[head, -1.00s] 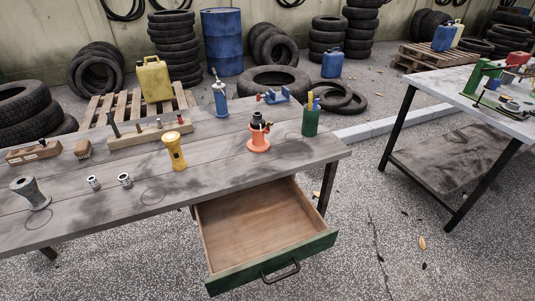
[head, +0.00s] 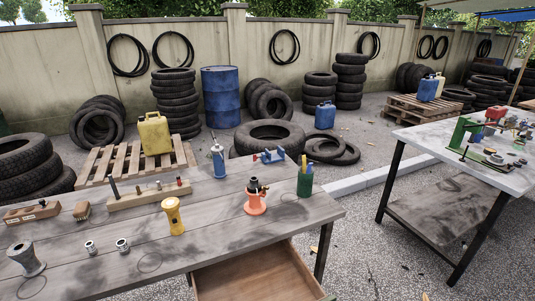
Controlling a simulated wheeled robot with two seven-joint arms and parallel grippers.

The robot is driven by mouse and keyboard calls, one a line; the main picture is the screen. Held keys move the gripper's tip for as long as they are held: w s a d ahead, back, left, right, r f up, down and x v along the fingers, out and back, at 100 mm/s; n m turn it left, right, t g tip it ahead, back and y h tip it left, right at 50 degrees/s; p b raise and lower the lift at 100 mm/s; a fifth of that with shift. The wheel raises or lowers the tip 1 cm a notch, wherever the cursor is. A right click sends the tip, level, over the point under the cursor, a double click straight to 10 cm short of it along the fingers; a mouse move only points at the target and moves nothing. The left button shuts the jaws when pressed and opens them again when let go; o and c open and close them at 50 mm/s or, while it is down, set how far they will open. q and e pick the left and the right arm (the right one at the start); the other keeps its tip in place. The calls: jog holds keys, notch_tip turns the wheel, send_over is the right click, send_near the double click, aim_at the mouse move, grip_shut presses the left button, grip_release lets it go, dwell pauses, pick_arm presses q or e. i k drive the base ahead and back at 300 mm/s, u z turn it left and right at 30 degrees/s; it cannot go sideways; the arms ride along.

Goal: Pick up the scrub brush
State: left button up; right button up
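The scrub brush (head: 82,211) is a small brown block with paler bristles. It lies on the left part of the grey wooden workbench (head: 215,240), between a reddish-brown wooden block and a long wooden rack. Nothing covers it. Neither of my grippers shows in the head view.
Near the brush are the reddish-brown block (head: 32,213), the wooden rack (head: 150,195), a grey metal fitting (head: 26,259), two small sockets (head: 122,245) and a yellow flashlight (head: 173,216). An orange jack (head: 255,198) stands farther right. An open drawer (head: 255,275) juts from the bench front.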

aim_at(82, 210)
jog(key=u, duration=2.8)
jog(key=i, duration=1.65)
jog(key=z, duration=2.8)
